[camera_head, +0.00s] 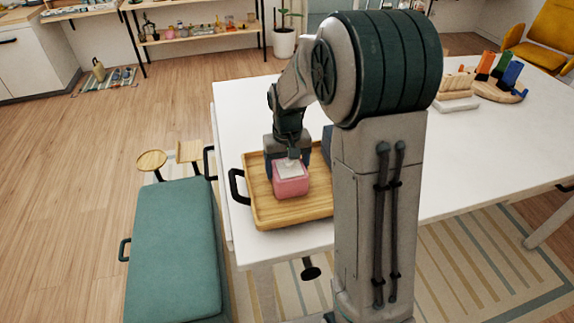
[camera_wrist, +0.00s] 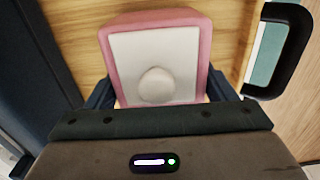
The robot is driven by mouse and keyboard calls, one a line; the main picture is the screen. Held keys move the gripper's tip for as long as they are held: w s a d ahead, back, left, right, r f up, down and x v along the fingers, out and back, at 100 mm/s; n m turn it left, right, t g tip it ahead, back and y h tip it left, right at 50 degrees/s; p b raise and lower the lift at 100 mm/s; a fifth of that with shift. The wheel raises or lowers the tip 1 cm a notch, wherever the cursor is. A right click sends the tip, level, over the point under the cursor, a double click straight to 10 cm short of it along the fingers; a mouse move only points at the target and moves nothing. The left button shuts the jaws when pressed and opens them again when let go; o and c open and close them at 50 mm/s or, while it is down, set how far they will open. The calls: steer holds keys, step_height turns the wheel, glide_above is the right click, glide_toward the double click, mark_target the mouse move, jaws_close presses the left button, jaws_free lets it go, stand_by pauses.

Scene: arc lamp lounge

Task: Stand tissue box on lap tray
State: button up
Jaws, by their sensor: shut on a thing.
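The tissue box is a pink cube with a pale top; in the head view the tissue box (camera_head: 291,182) is upright over the lap tray. In the wrist view the tissue box (camera_wrist: 200,65) fills the middle, its white top facing the camera. My gripper (camera_head: 289,160) is above and around the box, with a dark finger on each side, shut on it. The lap tray (camera_head: 290,214) is wooden with black handles and lies at the near left of the white table. I cannot tell whether the box's underside touches the tray.
A dark blue item (camera_head: 327,142) stands behind the tray, partly hidden by my arm. A teal bench (camera_head: 174,250) stands left of the table. The white table (camera_head: 236,108) is bare behind the tray.

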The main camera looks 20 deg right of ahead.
steer(key=shift+f, duration=0.1)
steer(key=o, duration=1.2)
step_height(320, 180, up, 11)
steer(key=shift+r+b, duration=0.1)
steer(key=shift+b, duration=0.4)
steer(key=s+t, duration=0.1)
steer(key=s, duration=0.6)
steer(key=s+t, duration=0.1)
steer(key=s, duration=0.6)
steer(key=s+t, duration=0.1)
steer(key=s, duration=0.6)
steer(key=shift+s+f, duration=0.2)
steer(key=shift+f, duration=0.2)
